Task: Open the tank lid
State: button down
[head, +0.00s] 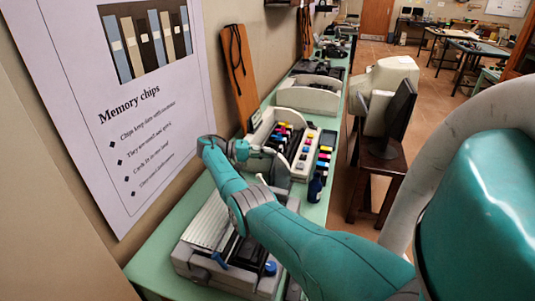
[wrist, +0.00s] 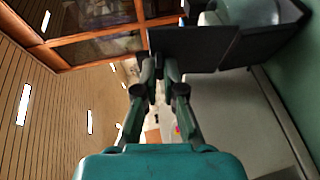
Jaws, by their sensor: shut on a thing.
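My gripper (wrist: 158,62) is in the middle of the wrist view, its two fingers drawn together at the edge of a dark flat panel, which looks like the tank lid (wrist: 200,48). The panel stands out from a pale machine body (wrist: 225,110). In the head view my teal arm bends over the bench beside an open pale machine (head: 264,131) holding several coloured cartridges. There the fingertips and the lid are too small and too covered by my wrist to make out.
A beige printer (head: 195,262) with a dark tray and a blue part sits on the green bench (head: 150,262) under my arm. A dark blue bottle (head: 315,188) stands near the bench's right edge. A monitor (head: 392,120) on a wooden stand is across the gap. The poster wall (head: 150,100) is close at left.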

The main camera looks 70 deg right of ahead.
jog(key=c, duration=1.3)
grip_release()
